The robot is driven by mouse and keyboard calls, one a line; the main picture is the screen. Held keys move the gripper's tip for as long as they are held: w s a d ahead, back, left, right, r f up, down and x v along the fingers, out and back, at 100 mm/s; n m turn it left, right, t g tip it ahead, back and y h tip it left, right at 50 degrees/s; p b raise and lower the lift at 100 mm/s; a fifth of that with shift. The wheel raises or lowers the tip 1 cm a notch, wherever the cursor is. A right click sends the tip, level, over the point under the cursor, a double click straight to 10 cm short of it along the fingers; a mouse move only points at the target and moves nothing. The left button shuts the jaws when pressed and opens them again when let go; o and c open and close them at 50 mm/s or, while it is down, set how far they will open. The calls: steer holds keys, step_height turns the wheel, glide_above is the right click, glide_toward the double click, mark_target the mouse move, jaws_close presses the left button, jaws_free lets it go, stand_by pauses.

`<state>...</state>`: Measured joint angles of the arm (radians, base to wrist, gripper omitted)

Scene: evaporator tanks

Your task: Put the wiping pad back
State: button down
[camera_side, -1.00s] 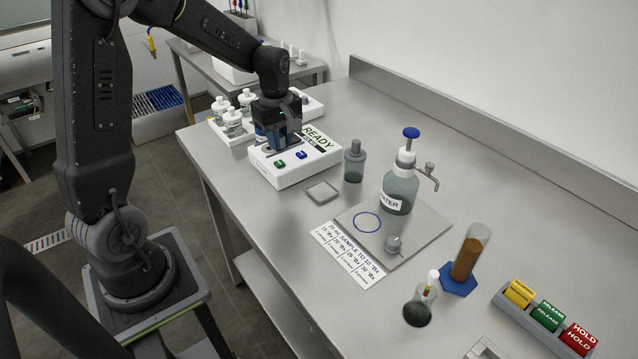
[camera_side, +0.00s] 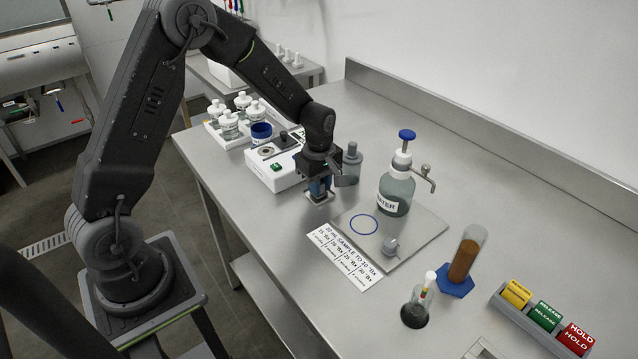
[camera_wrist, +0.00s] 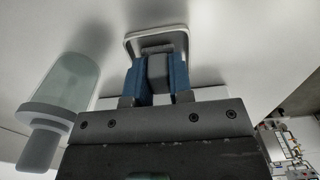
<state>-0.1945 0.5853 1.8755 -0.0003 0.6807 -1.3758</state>
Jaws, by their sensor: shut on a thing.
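My gripper (camera_side: 320,186) is shut on the grey wiping pad, which shows between the two blue fingers (camera_wrist: 155,80) in the wrist view. The wiping pad (camera_wrist: 157,66) is a small grey block with a wider foot at its far end. It is over the small square tray (camera_wrist: 129,47), whose pale rim frames the foot in the wrist view. In the side view the gripper hides most of the tray (camera_side: 316,202). I cannot tell whether the pad touches the tray floor.
A grey-capped bottle (camera_side: 349,165) stands close behind my gripper, left in the wrist view (camera_wrist: 66,85). The white instrument (camera_side: 270,172) is to the left. The water dispenser (camera_side: 398,185) stands on a grey plate (camera_side: 425,232) to the right, with a label card (camera_side: 345,257) in front.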

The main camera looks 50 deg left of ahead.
steer(key=shift+f, duration=0.15)
steer(key=c, duration=1)
jaws_free()
step_height(320, 180, up, 12)
steer(key=s+d+r+m+t, duration=0.3)
steer(key=s+d+r+m, duration=0.2)
steer(key=s+r+m, duration=0.35)
steer(key=s+d+m+t, duration=0.1)
steer(key=s+m, duration=0.2)
steer(key=s, duration=0.1)
steer(key=s+d+r+m, duration=0.1)
steer(key=s+m, duration=0.2)
steer(key=s, duration=0.2)
steer(key=s+d+r+m+t, duration=0.1)
steer(key=s+m, duration=0.2)
steer(key=s, duration=0.1)
steer(key=shift+s+d+r+m+t, duration=0.1)
steer(key=shift+s+d+m+t, duration=0.05)
steer(key=shift+s+m+t, duration=0.15)
